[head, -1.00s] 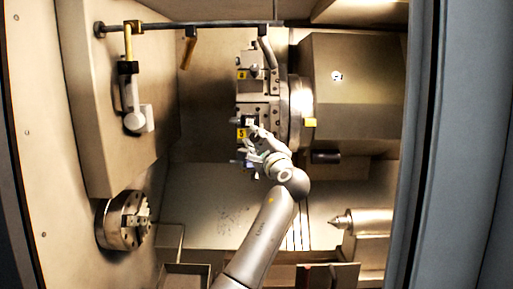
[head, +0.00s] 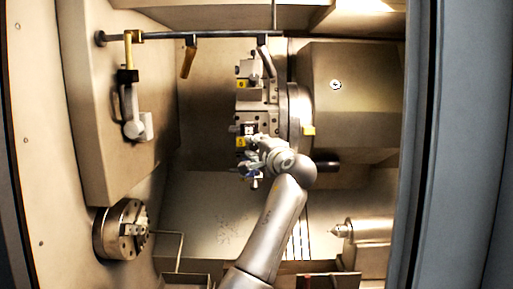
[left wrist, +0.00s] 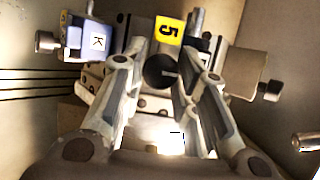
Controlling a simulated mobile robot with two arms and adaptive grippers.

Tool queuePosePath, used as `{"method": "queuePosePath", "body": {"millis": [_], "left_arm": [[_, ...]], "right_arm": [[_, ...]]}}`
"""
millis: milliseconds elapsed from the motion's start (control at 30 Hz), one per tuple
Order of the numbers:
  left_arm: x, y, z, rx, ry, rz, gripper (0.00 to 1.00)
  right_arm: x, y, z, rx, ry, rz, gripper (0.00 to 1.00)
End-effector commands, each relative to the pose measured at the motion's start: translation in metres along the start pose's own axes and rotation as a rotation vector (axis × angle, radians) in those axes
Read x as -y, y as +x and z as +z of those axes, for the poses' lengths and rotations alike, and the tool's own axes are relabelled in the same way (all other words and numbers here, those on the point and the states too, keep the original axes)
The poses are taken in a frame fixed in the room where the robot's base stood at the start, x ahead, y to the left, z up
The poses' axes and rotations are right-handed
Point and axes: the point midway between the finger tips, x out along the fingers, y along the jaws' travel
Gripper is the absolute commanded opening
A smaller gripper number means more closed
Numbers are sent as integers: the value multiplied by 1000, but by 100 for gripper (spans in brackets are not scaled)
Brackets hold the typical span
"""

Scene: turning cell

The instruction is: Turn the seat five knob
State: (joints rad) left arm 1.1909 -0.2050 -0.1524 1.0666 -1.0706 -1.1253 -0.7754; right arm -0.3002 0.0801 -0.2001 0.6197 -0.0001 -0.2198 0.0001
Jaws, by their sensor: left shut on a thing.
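The yellow label 5 (left wrist: 169,30) marks seat five on the tool turret (head: 270,95). Just below the label in the left wrist view is a dark round knob (left wrist: 160,72) with a pale line on its face. My left gripper (left wrist: 157,66) has one finger on each side of this knob and is shut on it. In the head view my left gripper (head: 254,150) is at the lower left face of the turret, next to a yellow label (head: 241,142). The hand hides the knob there. My right gripper is in neither view.
A blue-grey block marked K (left wrist: 97,40) sits left of the knob, and a metal holder (left wrist: 245,72) sits right of it. A chuck (head: 120,229) is at lower left, a pointed centre (head: 360,231) at lower right. A rail (head: 200,35) crosses the top.

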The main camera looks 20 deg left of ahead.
Motion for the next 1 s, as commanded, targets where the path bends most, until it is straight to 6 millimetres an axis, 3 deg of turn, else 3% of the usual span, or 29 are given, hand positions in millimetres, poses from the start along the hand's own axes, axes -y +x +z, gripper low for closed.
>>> {"method": "queuePosePath", "body": {"millis": [333,367,500,833,1000], "left_arm": [[0,0,0,-1,-3,1,4],[0,0,0,-1,-3,0,31],[0,0,0,0,-2,0,49],[0,-1,0,0,-1,0,49],[0,-14,-1,-2,-1,-1,49]], "right_arm": [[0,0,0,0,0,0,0],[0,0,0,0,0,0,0],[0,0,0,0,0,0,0],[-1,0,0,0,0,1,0],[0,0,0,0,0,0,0]]}}
